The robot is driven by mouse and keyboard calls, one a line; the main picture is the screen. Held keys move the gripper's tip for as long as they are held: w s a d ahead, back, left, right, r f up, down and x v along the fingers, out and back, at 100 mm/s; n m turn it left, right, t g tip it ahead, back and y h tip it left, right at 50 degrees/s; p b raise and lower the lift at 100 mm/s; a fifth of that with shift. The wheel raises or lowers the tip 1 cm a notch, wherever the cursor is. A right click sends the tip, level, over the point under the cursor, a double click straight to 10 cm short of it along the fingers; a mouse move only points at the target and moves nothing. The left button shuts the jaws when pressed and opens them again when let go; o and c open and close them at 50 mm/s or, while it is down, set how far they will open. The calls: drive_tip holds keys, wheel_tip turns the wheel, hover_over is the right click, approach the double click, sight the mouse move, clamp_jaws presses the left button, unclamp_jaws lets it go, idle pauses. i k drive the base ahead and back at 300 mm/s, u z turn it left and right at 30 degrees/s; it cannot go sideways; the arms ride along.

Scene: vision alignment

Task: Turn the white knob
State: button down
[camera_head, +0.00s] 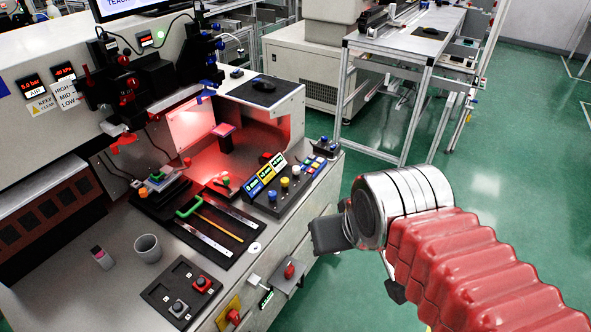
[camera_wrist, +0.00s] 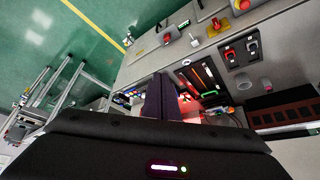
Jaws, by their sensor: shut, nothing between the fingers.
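The white knob (camera_head: 296,170) stands on the dark sloped control panel (camera_head: 262,208), at the right end of a row with a yellow knob (camera_head: 284,183) and a blue knob (camera_head: 272,195). The white knob cannot be made out there.
Colored buttons (camera_head: 315,164) sit right of the knobs. A grey cup (camera_head: 147,248) and a black switch box (camera_head: 180,292) stand on the bench.

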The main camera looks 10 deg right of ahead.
sight(297, 169)
drive_tip(key=k, duration=1.3)
drive_tip(key=z, duration=0.65)
drive_tip(key=i, duration=1.6)
drive_tip(key=u, duration=0.55)
drive_tip(key=i, duration=0.7)
drive_tip(key=u, duration=0.45)
